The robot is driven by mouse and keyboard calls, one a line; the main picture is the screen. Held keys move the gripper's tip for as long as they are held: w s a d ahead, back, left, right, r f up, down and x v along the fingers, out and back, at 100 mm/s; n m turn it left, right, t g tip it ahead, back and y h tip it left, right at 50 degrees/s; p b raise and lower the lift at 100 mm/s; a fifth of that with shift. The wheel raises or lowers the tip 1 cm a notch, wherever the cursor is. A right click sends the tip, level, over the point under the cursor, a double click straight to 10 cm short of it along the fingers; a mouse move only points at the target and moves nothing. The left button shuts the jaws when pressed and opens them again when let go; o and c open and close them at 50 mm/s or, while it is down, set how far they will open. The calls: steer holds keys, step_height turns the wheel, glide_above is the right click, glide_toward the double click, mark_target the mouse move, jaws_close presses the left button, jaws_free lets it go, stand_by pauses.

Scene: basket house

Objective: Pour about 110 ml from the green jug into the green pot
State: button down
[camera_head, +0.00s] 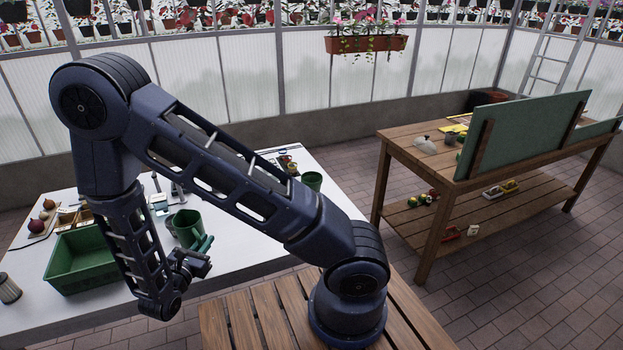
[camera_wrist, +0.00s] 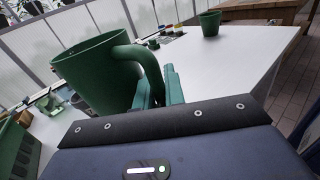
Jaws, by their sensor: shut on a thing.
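The green jug (camera_head: 187,228) is at the near part of the white table, beside my forearm. My gripper (camera_head: 203,247) is shut on its handle from the right. In the wrist view the jug (camera_wrist: 92,78) fills the upper left, with the green fingers (camera_wrist: 160,90) at the handle. I cannot tell whether its base touches the table, and its contents are hidden. The green pot (camera_head: 312,180) stands upright near the table's right edge, apart from the jug. It also shows in the wrist view (camera_wrist: 209,24), with clear table between.
A large green tray (camera_head: 62,284) stands on the table at the left, with a grey ribbed can (camera_head: 9,288) near it. Small items lie behind the jug and beside the pot. A wooden bench (camera_head: 405,150) stands to the right, across a floor gap.

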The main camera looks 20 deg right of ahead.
steer(key=w+d+m+g+h, duration=0.3)
steer(key=d+m+g, duration=0.4)
steer(key=d, duration=0.9)
steer(key=w+d+m+g+h, duration=0.4)
steer(key=d+g, duration=0.5)
steer(key=d, duration=0.6)
steer(key=shift+m, duration=0.4)
steer(key=shift+s+f, duration=0.2)
steer(key=shift+f, duration=1.1)
steer(key=shift+s+f, duration=0.2)
steer(key=shift+f, duration=1.1)
steer(key=shift+d+r, duration=0.1)
steer(key=shift+r, duration=0.1)
steer(key=shift+w+d+r+n+y, duration=0.15)
steer(key=shift+w+r+n+y, duration=0.05)
steer(key=shift+r+n+y, duration=0.2)
steer(key=shift+w+d+r+n+y, duration=0.2)
steer(key=shift+r+n+y, duration=0.1)
steer(key=shift+r+n, duration=0.1)
steer(key=shift+w+d+r+n+y, duration=0.35)
steer(key=shift+w+r+n+y, duration=0.15)
steer(key=shift+r+n, duration=0.2)
steer(key=w+d+r+n+g+y, duration=0.2)
steer(key=w+d+r+n+y, duration=0.1)
steer(key=r, duration=0.3)
steer(key=shift+w+r+n, duration=0.15)
steer(key=shift+w+n, duration=0.15)
steer(key=shift+n, duration=0.1)
